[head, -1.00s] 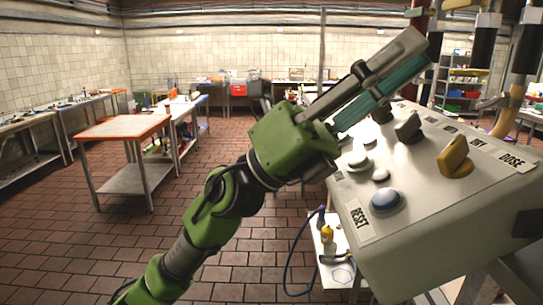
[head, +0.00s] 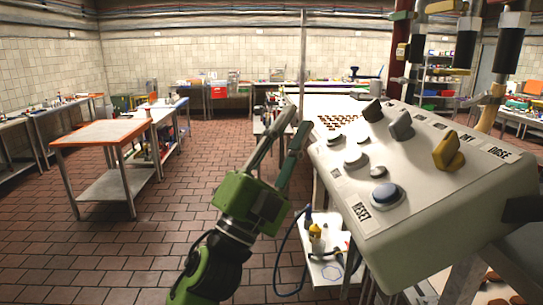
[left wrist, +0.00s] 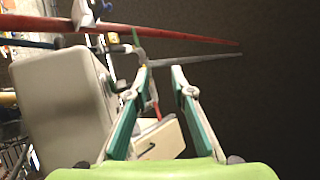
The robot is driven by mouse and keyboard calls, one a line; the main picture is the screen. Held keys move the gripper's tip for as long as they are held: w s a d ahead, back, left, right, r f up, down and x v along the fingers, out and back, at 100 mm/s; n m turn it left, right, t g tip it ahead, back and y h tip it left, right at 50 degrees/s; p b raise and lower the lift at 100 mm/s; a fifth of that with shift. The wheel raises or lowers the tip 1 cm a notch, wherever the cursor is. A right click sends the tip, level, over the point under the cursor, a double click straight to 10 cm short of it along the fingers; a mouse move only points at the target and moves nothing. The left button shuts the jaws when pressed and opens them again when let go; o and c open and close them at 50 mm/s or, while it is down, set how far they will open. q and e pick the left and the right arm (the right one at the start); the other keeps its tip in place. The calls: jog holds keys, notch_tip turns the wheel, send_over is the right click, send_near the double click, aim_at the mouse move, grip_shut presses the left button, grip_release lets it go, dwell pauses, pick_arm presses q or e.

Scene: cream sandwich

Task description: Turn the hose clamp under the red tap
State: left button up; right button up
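My left gripper (head: 296,120) points up and away, left of the control box in the head view. It is empty; in the left wrist view its two teal fingers (left wrist: 160,70) stand apart. At the top right of the head view hang pipes with black sleeves (head: 449,45) and yellow fittings (head: 447,71), beside a dark red upright (head: 399,65). I cannot tell which part is the hose clamp or the red tap. In the left wrist view a red bar (left wrist: 170,33) crosses above the fingertips, with a grey rod (left wrist: 205,59) below it. My right gripper is out of view.
The pale control box (head: 425,205) with knobs and buttons stands right of my left arm. A small white stand (head: 327,270) with a yellow bottle (head: 315,233) is below it. An orange-edged table (head: 100,132) stands left; the tiled floor between is clear.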

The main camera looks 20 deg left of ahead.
pick_arm(q)
jog(key=w+a+f+n+y, duration=0.2)
jog(key=a+f+n+y, duration=0.1)
jog(key=f+n+y, duration=0.1)
jog(key=shift+a+f+n+y, duration=0.2)
jog(key=shift+f+n+y, duration=0.25)
jog(key=shift+f, duration=0.5)
jog(key=o, duration=0.9)
